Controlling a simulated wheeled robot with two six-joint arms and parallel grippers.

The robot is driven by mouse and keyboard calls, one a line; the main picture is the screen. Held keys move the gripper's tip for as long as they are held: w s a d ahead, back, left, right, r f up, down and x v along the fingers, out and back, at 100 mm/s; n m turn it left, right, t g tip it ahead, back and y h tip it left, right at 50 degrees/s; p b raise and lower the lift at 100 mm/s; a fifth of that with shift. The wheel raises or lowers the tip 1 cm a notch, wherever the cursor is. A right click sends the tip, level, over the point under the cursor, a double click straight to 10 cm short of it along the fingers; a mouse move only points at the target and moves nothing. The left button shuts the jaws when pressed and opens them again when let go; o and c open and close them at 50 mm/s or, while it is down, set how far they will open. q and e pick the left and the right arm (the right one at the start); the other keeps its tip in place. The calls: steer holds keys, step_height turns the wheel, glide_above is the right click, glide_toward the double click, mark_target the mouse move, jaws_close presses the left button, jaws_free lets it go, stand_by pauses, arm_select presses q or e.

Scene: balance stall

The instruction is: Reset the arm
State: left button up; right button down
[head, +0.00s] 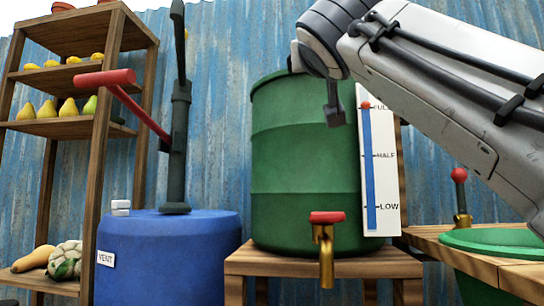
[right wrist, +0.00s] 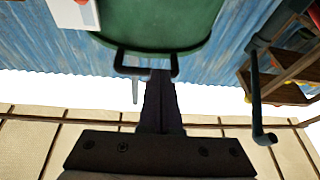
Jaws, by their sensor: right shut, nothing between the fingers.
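My right arm comes in from the upper right in the head view. Its gripper (head: 335,112) hangs in front of the upper part of the green barrel (head: 300,165), shut and empty. In the right wrist view the dark fingers (right wrist: 160,80) are together, with the barrel (right wrist: 165,22) beyond them. I cannot tell the gap to the barrel. The pump (head: 177,130) stands on the blue drum (head: 170,250), its red handle (head: 105,78) pointing left. My left gripper is not in view.
A brass tap (head: 326,262) with a red top is low on the barrel. The level gauge (head: 380,215) has its red marker near FULL. A shelf (head: 65,129) with fruit stands left. A green tub (head: 492,240) and red-knobbed lever (head: 459,190) are at right.

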steer(key=w+a+f+n+g+y+p, duration=0.35)
steer(key=w+a+f+p, duration=0.2)
steer(key=f, duration=0.25)
steer(key=s+a+f+n+g+p, duration=0.1)
steer(key=a+f+g+p, duration=0.25)
steer(key=f, duration=0.45)
steer(key=s+a+f+n+g+p, duration=0.15)
steer(key=f+g, duration=0.25)
steer(key=f, duration=0.5)
steer(key=s+d+f+n+g+p, duration=0.1)
steer(key=s+f+g+p, duration=0.55)
steer(key=s+f, duration=0.55)
steer(key=s+d+f+g+p, duration=0.5)
steer(key=s+f, duration=0.5)
steer(key=s, duration=0.3)
arm_select(q)
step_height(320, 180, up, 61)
steer(key=p, duration=3.7)
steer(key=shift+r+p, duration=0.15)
steer(key=shift+p, duration=0.2)
arm_select(e)
step_height(320, 180, up, 38)
steer(key=shift+f+h, duration=0.1)
steer(key=shift+h, duration=0.15)
